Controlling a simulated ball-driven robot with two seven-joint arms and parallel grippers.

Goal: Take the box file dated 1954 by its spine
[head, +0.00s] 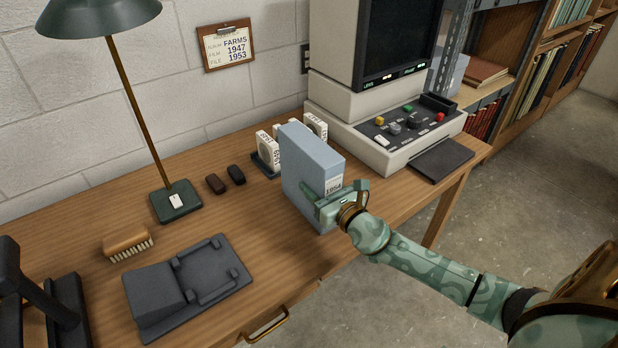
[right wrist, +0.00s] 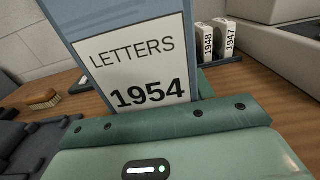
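The blue-grey box file (head: 305,165) stands upright on the desk, its white spine label facing the front right. In the right wrist view the label (right wrist: 140,75) reads LETTERS 1954. My right gripper (head: 338,192) is at the spine, low over the label, with one green finger lying along the file's left side. In the right wrist view a bit of green finger (right wrist: 205,83) shows beside the file's right edge. The fingers are around the spine, but whether both press on it is hidden. My left gripper is not in view.
Small white film boxes (head: 267,147) stand in a dark holder behind the file. A reader machine (head: 350,125) is at right. A dark cradle (head: 160,290), a brush (head: 127,242) and a lamp base (head: 176,203) are at left. The desk's front edge is close to the file.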

